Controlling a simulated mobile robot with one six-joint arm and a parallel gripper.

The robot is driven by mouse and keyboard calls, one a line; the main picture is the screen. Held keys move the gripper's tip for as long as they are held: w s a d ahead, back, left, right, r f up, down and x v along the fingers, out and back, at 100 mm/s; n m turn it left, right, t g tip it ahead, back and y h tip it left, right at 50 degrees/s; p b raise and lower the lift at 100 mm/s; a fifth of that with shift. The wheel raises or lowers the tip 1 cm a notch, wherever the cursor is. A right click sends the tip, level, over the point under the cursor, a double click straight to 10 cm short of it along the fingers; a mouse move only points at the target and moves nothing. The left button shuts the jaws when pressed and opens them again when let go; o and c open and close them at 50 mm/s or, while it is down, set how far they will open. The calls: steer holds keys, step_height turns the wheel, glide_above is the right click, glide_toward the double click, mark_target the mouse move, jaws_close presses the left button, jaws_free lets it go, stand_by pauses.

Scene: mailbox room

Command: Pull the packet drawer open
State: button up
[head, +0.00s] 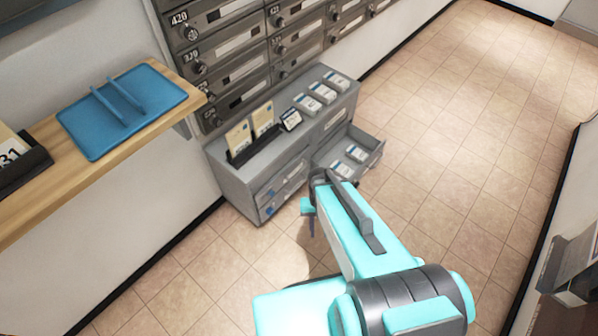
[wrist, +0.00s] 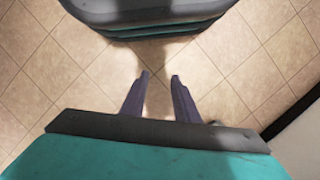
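The packet drawer (head: 375,158) stands pulled out from the right part of the grey cabinet's front in the head view. Several white and blue packets (head: 357,153) lie inside it. My arm hides its near left corner. My gripper (wrist: 160,76) points down at the tiled floor in the wrist view, its two dark fingers apart with nothing between them. In the head view the gripper is in front of the cabinet, just left of and nearer than the open drawer. It looks apart from the drawer, but the handle is not clearly visible.
The grey cabinet (head: 235,182) carries envelopes in a rack and several packet stacks (head: 323,92) on top. Mailboxes (head: 230,70) rise behind it. A wooden shelf (head: 90,165) with a blue tray (head: 150,78) is on the left. The tiled floor (head: 480,130) to the right is clear.

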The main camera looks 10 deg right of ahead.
steer(key=w+r+m+t+b, duration=0.3)
steer(key=w+m+b, duration=0.15)
steer(key=w, duration=1.35)
step_height(320, 180, up, 7)
steer(key=m+t+y+b, duration=0.1)
steer(key=m+t+b, duration=0.1)
steer(key=m+b, duration=0.15)
glide_above(300, 171)
steer(key=s+d, duration=0.2)
steer(key=shift+s+a+f+b, duration=0.1)
steer(key=shift+s+f+b, duration=0.1)
steer(key=shift+b, duration=0.25)
steer(key=f, duration=0.4)
steer(key=w+a+f+b, duration=0.1)
steer(key=f, duration=0.4)
steer(key=w+f, duration=0.1)
steer(key=f, duration=0.3)
steer(key=shift+a+f+b, duration=0.25)
steer(key=shift+a+b, duration=0.05)
steer(key=shift+b, duration=0.05)
jaws_close()
